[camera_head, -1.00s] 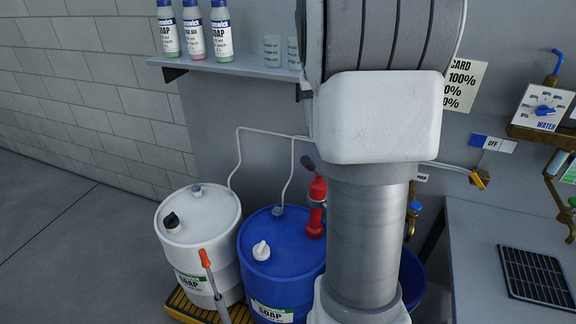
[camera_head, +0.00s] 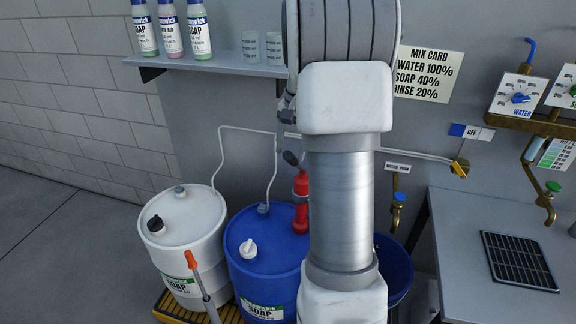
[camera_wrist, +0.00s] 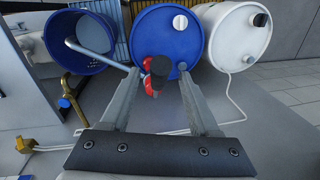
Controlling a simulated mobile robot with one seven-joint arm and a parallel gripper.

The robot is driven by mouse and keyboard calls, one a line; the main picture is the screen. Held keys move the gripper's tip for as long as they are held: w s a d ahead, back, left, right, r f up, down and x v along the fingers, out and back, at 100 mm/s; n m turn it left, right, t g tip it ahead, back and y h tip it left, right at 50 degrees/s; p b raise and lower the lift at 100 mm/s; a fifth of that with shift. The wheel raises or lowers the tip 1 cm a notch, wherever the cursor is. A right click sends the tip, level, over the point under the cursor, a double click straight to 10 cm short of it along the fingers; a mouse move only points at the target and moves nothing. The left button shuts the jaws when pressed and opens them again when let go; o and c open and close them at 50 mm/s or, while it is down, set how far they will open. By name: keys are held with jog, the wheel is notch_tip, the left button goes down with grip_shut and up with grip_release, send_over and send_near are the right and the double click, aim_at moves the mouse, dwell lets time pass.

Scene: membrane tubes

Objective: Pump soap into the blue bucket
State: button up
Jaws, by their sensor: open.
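The red hand pump (camera_head: 301,204) stands on the blue soap barrel (camera_head: 262,282), partly hidden by my arm in the head view. In the wrist view the pump (camera_wrist: 149,87) and its dark handle knob (camera_wrist: 160,65) show between the fingers of my gripper (camera_wrist: 158,74), which is open; whether they touch is unclear. A grey spout pipe (camera_wrist: 100,56) slants from the pump side toward the open blue bucket (camera_wrist: 52,46). In the head view the bucket (camera_head: 397,273) is right of the barrel, largely behind my arm.
A white soap barrel (camera_head: 186,228) stands left of the blue one, with an orange-handled tool (camera_head: 192,262) in front. A shelf (camera_head: 205,67) with bottles is above. A counter (camera_head: 470,215) and brass taps (camera_head: 397,212) are at right. Grey floor is free at left.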

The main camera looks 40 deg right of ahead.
notch_tip(320, 180, down, 6)
jog(key=shift+w+a+f, duration=0.15)
jog(key=shift+w+a, duration=0.05)
jog(key=shift+w, duration=0.15)
jog(key=shift+c, duration=0.2)
grip_shut()
dwell(1.2)
